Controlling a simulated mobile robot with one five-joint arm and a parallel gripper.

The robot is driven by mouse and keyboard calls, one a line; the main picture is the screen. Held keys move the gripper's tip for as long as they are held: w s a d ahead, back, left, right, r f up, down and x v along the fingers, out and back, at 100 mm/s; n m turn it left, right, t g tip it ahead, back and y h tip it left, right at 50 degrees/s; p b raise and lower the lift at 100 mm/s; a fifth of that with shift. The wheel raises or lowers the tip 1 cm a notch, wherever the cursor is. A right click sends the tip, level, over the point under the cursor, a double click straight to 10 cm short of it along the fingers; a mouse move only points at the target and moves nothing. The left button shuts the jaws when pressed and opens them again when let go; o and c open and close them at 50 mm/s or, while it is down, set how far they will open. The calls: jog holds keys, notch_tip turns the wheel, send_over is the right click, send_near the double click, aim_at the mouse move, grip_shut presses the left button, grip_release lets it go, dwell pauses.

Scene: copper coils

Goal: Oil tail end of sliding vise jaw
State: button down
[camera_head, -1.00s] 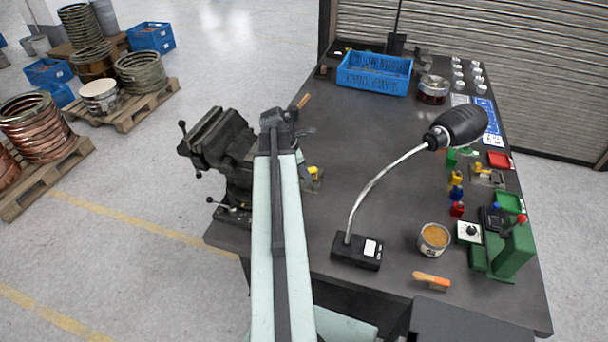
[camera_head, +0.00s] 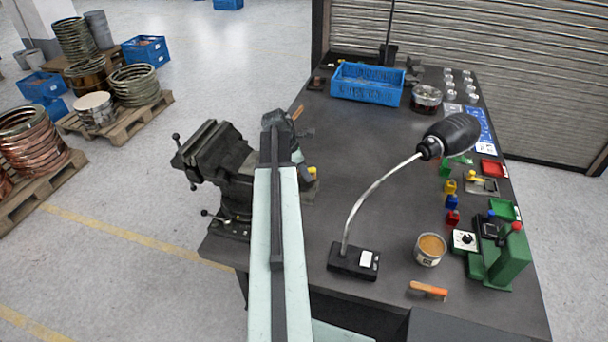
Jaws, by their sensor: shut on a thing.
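The dark bench vise (camera_head: 216,160) is mounted at the left edge of the workbench, with its jaws toward the upper left. My gripper (camera_head: 284,130) is at the end of my pale green arm, just right of the vise and above the bench. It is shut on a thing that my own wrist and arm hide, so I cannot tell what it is. The arm also covers the right part of the vise, where the tail of the sliding jaw may be. A small yellow thing (camera_head: 312,173) shows just right of the wrist; I cannot tell whether it is held.
The workbench (camera_head: 350,150) holds a lamp (camera_head: 450,135) with a bent stem, an open tin (camera_head: 430,249), a brush (camera_head: 428,291), a blue crate (camera_head: 367,84) and small bottles (camera_head: 451,202). The bench middle is clear. Coils (camera_head: 38,140) on pallets stand at left.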

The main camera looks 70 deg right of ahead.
jog(key=shift+w+a, duration=0.1)
jog(key=shift+w, duration=0.45)
jog(key=shift+s+a+f, duration=0.1)
jog(key=shift+s+a, duration=0.05)
jog(key=shift+a, duration=1.7)
jog(key=shift+s+a, duration=0.1)
jog(key=shift+a, duration=1.75)
jog(key=shift+w+d, duration=0.3)
jog(key=shift+d, duration=0.95)
jog(key=shift+w+d, duration=0.25)
jog(key=shift+d, duration=1.05)
jog(key=shift+w+d, duration=0.3)
jog(key=shift+d, duration=0.95)
jog(key=shift+a+r, duration=0.1)
jog(key=shift+r, duration=0.1)
notch_tip(320, 180, up, 6)
jog(key=p, duration=0.6)
jog(key=shift+f, duration=0.1)
